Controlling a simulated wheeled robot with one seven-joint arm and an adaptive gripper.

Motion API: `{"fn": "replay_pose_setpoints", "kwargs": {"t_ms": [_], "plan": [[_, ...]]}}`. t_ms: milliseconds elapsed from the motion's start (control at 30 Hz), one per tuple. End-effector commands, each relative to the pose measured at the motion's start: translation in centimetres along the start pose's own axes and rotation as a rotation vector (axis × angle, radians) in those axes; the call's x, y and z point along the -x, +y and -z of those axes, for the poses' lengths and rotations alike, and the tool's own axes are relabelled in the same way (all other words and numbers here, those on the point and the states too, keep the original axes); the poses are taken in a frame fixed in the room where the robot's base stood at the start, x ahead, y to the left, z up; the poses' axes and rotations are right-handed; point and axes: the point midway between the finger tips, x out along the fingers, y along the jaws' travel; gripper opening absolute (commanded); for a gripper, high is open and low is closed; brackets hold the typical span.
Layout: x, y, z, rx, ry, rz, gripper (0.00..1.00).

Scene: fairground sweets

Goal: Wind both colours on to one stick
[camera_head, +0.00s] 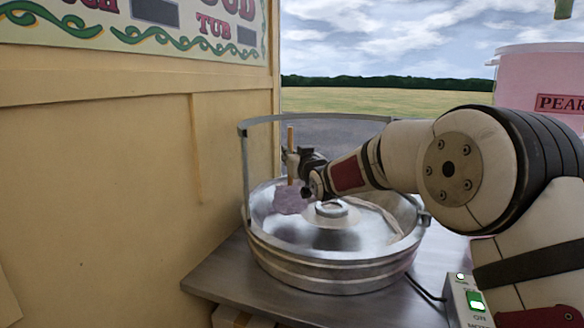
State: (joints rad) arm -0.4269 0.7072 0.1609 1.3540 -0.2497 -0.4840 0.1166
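My gripper (291,162) is over the left part of a round metal floss bowl (330,278). It is shut on an upright wooden stick (291,138), whose top shows above the fingers. A fluffy mauve clump of floss (290,201) is around the stick's lower end, inside the bowl. I cannot tell a second colour in it. The spinner head (331,211) stands in the bowl's middle, right of the clump. A pale curved band lies along the bowl's inner right side; I cannot tell if it is floss.
A metal hoop (245,170) rises around the bowl's back. The bowl stands on a grey counter (235,275) close to a cream wall (120,200). A control box (470,300) with a lit green switch is at lower right. A pink tub (540,85) stands behind my arm.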

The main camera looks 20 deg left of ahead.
Motion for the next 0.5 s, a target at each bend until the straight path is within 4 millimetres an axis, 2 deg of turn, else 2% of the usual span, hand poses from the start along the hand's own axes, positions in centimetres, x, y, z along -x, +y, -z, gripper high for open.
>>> {"fn": "replay_pose_setpoints", "kwargs": {"t_ms": [233, 500], "plan": [[-2.4, 2.7, -0.1, -0.002, 0.003, -0.004, 0.0], [-3.9, 4.5, 0.0, -0.001, 0.001, -0.003, 0.0]]}}
